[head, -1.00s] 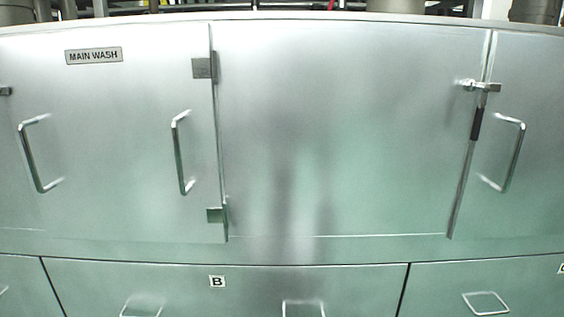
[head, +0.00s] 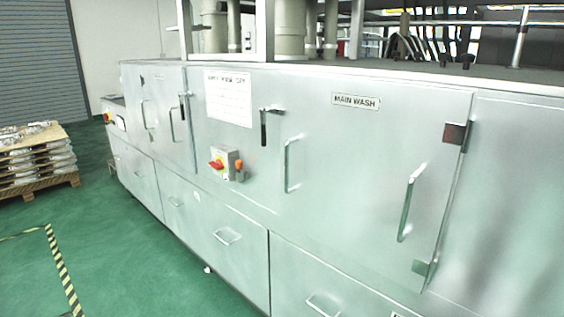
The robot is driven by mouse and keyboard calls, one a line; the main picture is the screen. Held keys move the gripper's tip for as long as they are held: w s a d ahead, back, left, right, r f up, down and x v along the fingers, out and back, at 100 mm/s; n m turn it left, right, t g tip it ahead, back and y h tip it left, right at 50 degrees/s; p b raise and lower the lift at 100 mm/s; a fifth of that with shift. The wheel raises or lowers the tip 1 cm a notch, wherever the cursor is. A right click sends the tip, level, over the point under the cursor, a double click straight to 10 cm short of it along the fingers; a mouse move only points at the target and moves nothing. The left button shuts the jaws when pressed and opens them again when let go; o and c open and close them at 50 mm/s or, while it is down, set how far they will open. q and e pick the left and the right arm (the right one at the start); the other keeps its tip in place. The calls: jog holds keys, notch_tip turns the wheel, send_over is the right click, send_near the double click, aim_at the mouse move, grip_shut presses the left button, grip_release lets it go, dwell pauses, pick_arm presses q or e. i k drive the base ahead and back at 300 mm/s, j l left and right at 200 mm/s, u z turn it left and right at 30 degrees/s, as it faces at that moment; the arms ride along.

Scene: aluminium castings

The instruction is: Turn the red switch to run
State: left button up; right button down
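The red switch (head: 216,164) is a red rotary handle on a yellow plate. It sits on a small grey box (head: 229,158) fixed to the front of the long metal washing machine (head: 250,205), left of the middle in the head view. A small orange-red part (head: 239,165) is at the box's right side. The switch is small here, and I cannot read its markings or tell which position it is in. Neither of my grippers is in view.
A MAIN WASH door (head: 375,160) with handles is right of the switch. A white notice (head: 228,99) hangs above it. A pallet of castings (head: 35,160) stands at the far left. Green floor (head: 120,255) with yellow-black tape (head: 62,268) is open along the machine's left front.

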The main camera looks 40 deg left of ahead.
aim_at(217, 164)
jog(key=u, duration=1.8)
